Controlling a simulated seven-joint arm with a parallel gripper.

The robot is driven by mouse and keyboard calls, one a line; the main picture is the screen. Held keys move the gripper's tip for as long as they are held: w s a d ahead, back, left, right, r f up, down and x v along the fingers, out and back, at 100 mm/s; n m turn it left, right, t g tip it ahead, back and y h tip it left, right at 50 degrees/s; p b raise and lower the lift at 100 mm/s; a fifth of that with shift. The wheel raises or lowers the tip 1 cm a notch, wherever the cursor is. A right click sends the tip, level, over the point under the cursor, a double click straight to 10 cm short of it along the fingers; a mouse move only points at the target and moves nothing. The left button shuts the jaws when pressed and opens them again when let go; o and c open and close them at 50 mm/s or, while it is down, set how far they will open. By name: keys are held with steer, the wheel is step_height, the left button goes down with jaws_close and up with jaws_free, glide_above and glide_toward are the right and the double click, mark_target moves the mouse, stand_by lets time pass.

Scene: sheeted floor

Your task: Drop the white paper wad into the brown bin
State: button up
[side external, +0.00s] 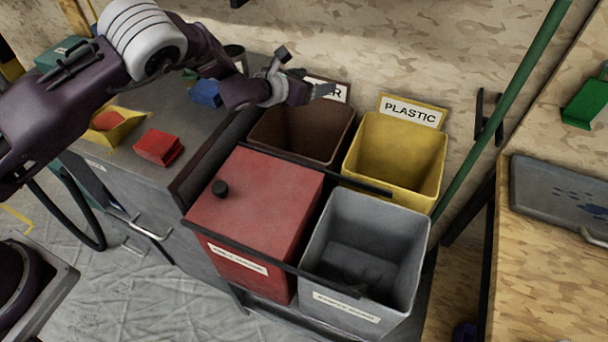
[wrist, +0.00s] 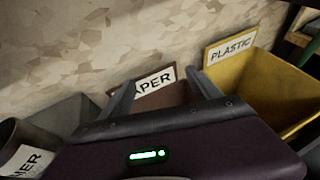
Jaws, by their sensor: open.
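The brown bin (side external: 327,143) stands at the back left of the bin group, with a partly covered white label behind it. I see no white paper wad in either view. The brown bin's inside is dark, and its floor is hidden.
A yellow bin (side external: 398,150) labelled PLASTIC is right of the brown bin. A red lidded bin (side external: 262,200) and a grey bin (side external: 365,240) stand in front. A grey bench (side external: 185,185) at left holds a red item (side external: 158,147) and a blue item (side external: 206,93).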

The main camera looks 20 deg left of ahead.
steer(key=v, duration=0.7)
steer(key=s+a+r+n+g+y, duration=0.15)
steer(key=s+a+r+n, duration=0.25)
steer(key=a+r+n, duration=0.5)
steer(key=s+a+r+n+g+y, duration=0.1)
steer(key=s+a+r+n+y, duration=0.3)
steer(key=r+n, duration=0.5)
steer(key=s+a+r+n+g+h, duration=0.1)
steer(key=s+a+r+n+g, duration=0.15)
steer(key=s+n, duration=1.05)
steer(key=s+d+f+n+g, duration=0.1)
steer(key=s+n, duration=0.7)
steer(key=s, duration=1.5)
steer(key=shift+d+g, duration=0.3)
steer(key=shift+g, duration=0.3)
